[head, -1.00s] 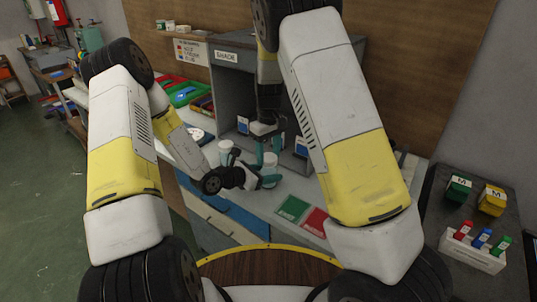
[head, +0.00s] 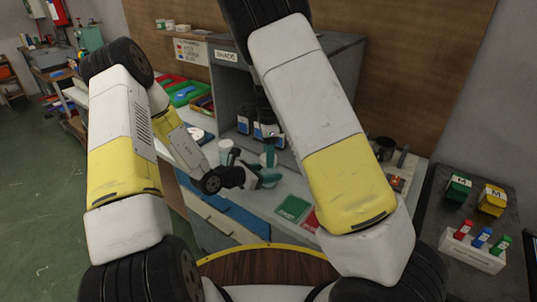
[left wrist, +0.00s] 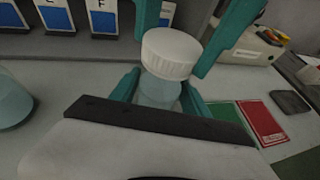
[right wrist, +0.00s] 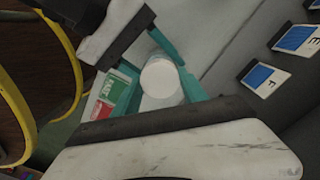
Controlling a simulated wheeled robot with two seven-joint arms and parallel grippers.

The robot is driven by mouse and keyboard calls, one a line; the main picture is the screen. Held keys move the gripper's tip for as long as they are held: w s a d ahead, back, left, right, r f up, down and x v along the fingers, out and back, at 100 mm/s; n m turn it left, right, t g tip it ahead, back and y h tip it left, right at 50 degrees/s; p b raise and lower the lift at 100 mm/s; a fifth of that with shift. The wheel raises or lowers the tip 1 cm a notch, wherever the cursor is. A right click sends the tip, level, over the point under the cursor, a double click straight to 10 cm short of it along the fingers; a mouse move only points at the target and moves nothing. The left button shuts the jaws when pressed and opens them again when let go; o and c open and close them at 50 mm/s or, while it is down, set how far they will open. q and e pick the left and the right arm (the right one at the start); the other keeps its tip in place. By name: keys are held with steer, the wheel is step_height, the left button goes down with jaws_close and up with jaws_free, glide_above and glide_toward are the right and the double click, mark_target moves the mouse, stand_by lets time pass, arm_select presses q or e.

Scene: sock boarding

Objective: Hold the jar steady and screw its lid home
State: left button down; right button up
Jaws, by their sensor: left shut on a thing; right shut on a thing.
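The jar (left wrist: 158,92) is clear, pale and upright on the grey bench. Its white ribbed lid (left wrist: 170,52) sits on top and looks slightly tilted in the left wrist view; whether it is fully seated I cannot tell. My left gripper (head: 258,179) is shut on the jar body, with teal fingers on both sides. My right gripper (head: 269,158) comes from above and is shut on the lid. In the right wrist view the lid (right wrist: 160,78) is a plain white disc between its fingers. In the head view the grippers mostly hide jar and lid.
A second jar (head: 226,152) stands left of the held one. A grey open-fronted cabinet (head: 225,85) with blue-marked cards is behind. Green (head: 293,208) and red (head: 311,221) mats lie to the right. A dark side table (head: 455,185) holds coloured blocks.

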mark_target(262, 173)
steer(key=o, duration=1.6)
steer(key=shift+o, duration=0.2)
step_height(262, 173, up, 12)
arm_select(q)
steer(key=shift+c, duration=2.3)
jaws_free()
steer(key=v, duration=0.7)
steer(key=shift+s+a+r, duration=0.1)
steer(key=shift+s+a, duration=0.2)
